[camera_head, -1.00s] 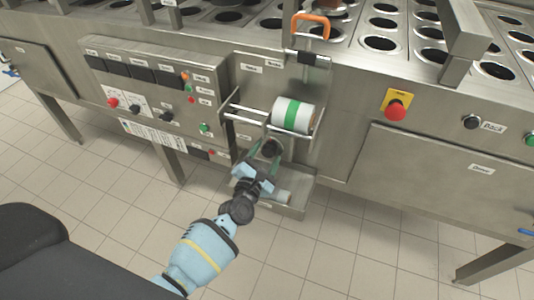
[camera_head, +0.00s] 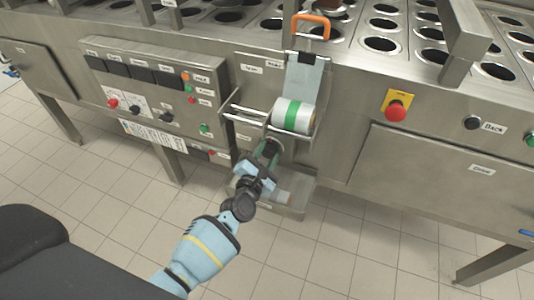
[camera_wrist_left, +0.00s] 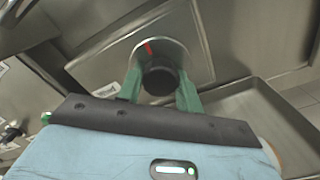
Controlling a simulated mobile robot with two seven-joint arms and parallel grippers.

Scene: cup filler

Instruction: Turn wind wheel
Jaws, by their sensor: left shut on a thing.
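The wind wheel shows in the left wrist view as a black knob (camera_wrist_left: 160,76) in front of a round metal disc with a red mark. My left gripper (camera_wrist_left: 159,88) has its two green fingers on either side of this knob and is shut on it. In the head view my left gripper (camera_head: 266,155) reaches up to the machine front, just below the roll holder, and mostly hides the wheel. A white roll with a green band (camera_head: 293,115) lies on the holder above it. A grey-blue strip (camera_head: 303,75) runs up from the roll. My right gripper is not in view.
A metal tray (camera_head: 296,203) sits just below and right of the gripper. A control panel (camera_head: 150,95) is at left. A red emergency button (camera_head: 395,110) is at right. An orange handle (camera_head: 311,20) stands above. The tiled floor in front is clear.

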